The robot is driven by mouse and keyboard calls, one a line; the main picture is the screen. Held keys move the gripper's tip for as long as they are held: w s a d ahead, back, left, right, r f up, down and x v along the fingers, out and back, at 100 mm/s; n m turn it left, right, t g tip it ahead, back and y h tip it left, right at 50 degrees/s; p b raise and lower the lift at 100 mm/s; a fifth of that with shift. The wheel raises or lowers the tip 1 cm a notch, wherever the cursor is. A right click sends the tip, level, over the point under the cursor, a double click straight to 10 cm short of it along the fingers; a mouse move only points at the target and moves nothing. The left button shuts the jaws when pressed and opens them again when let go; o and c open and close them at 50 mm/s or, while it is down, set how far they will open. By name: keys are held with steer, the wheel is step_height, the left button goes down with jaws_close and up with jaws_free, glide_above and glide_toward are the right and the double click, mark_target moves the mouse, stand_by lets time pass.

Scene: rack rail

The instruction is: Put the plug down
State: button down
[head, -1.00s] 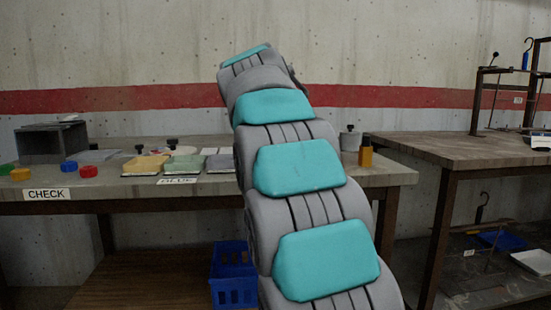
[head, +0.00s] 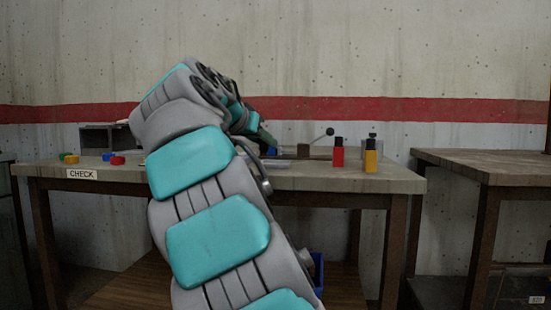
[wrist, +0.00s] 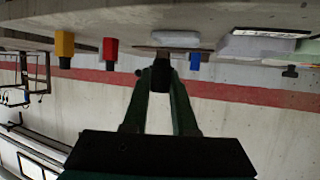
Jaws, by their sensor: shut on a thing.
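My gripper (wrist: 160,82) shows in the wrist view with its two green fingers drawn together on a dark piece (wrist: 161,75), which I take to be the plug; its colour and lower end are unclear. It is in front of the bench, whose top (head: 215,177) is close by. In the head view my arm covers most of the gripper and hides the held piece. A red plug (head: 338,153) and a yellow plug (head: 371,155) stand upright to the right; both also show in the upside-down wrist view. A blue piece (wrist: 195,61) is on the other side.
A lever with a ball knob (head: 329,132) stands behind the red plug. Several coloured caps (head: 118,160), a dark box (head: 105,138) and the CHECK label (head: 82,174) are on the left. Another table (head: 480,165) is at the right, across a gap.

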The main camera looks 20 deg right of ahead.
steer(key=w+d+p, duration=0.1)
steer(key=w+d, duration=0.1)
steer(key=w, duration=0.1)
steer(key=w+d+p, duration=0.1)
steer(key=w+d, duration=0.1)
steer(key=w, duration=0.1)
steer(key=w+d+f+p, duration=0.1)
steer(key=w+d, duration=0.2)
steer(key=shift+w+d, duration=0.1)
steer(key=shift+w, duration=0.2)
steer(key=shift+f, duration=0.15)
steer(key=shift+f+b, duration=1.35)
steer(key=shift+f, duration=0.35)
steer(key=shift+f, duration=0.15)
steer(key=c, duration=0.7)
jaws_free()
